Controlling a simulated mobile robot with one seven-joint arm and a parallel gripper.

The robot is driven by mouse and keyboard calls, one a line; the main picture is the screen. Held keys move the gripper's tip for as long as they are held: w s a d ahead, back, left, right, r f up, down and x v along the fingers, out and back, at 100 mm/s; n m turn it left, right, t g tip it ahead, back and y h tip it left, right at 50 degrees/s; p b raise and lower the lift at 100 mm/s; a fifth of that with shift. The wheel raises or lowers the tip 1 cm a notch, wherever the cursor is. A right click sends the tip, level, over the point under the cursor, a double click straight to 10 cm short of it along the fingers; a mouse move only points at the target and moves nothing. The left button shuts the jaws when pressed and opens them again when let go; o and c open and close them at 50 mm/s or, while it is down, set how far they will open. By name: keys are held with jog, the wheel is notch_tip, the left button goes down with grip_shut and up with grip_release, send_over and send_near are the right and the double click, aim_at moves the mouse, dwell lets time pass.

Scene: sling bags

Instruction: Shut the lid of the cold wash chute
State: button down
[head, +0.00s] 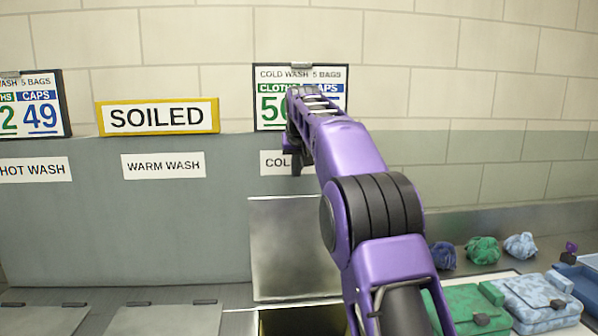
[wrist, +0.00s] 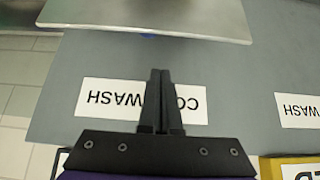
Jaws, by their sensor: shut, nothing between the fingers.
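The cold wash chute lid (head: 285,255) is a grey metal panel standing open, upright against the grey back panel, under the COLD WASH label (head: 270,163). The dark chute opening (head: 300,322) shows below it, partly hidden by my arm. My gripper (head: 297,170) is above the lid, in front of the label, with its fingers pointing down. In the wrist view, my gripper (wrist: 160,74) has its two black fingers together and empty across the label (wrist: 190,100). The lid's edge (wrist: 150,36) lies beyond the fingertips, apart from them.
The warm wash lid (head: 165,320) and hot wash lid (head: 40,320) lie flat to the left. A green bag (head: 465,310) and a light blue bag (head: 540,302) lie at the right, with several crumpled cloths (head: 483,250) behind. A SOILED sign (head: 157,117) hangs above the panel.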

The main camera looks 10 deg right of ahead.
jog(key=x, duration=0.7)
jog(key=shift+w+f+p, duration=0.1)
jog(key=shift+f+p, duration=0.15)
jog(key=shift+p, duration=0.05)
jog(key=s, duration=0.4)
